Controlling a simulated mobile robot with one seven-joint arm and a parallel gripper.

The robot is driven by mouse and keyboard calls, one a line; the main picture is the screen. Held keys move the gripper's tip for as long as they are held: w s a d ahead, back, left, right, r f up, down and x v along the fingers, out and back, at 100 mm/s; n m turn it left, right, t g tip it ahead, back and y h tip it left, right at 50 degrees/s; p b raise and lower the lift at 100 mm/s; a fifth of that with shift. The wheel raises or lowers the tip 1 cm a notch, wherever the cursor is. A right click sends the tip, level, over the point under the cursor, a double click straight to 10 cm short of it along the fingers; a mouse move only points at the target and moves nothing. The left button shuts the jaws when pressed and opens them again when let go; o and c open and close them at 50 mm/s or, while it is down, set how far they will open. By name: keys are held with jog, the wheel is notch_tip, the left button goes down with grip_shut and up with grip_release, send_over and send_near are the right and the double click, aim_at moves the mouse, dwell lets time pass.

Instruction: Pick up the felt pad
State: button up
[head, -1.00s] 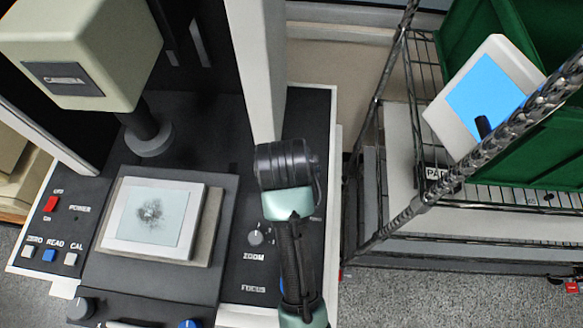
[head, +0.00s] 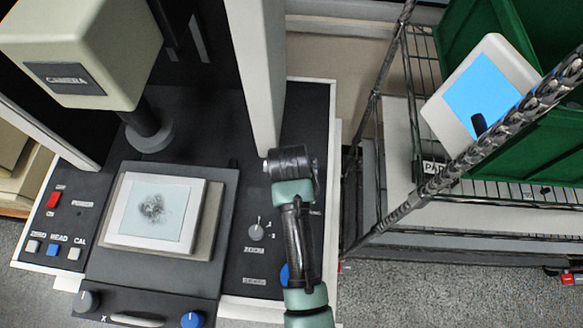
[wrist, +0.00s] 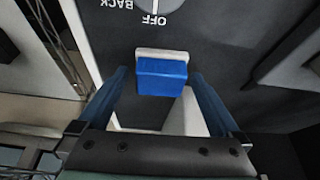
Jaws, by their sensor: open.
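A small blue block with a pale off-white layer along one side (wrist: 162,77) shows in the wrist view on or above a dark panel. It is the only pad-like thing I see there, but I cannot tell for sure that it is the felt pad. My gripper (wrist: 159,74) is open, with one finger on each side of the block and visible gaps between. I cannot tell whether the block lies at fingertip depth. In the head view my arm covers this part of the panel, and my fingers and the block are hidden.
A dial marked OFF and BACK (wrist: 155,5) is close beyond the block. In the head view, a stage with a glass plate (head: 115,222) and a camera head (head: 85,50) stand left of my arm. A wire rack (head: 407,205) with green bins (head: 555,150) stands right.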

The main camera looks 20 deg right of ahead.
jog(key=c, duration=1.3)
jog(key=shift+r, duration=0.15)
jog(key=shift+r, duration=0.25)
jog(key=b+v, duration=0.1)
jog(key=v, duration=0.1)
jog(key=shift+d+r, duration=0.2)
jog(key=shift+r, duration=0.2)
jog(key=s+d+b, duration=0.3)
jog(key=s+d, duration=0.1)
jog(key=s, duration=1.2)
jog(key=shift+s+b, duration=0.4)
jog(key=shift+r, duration=0.1)
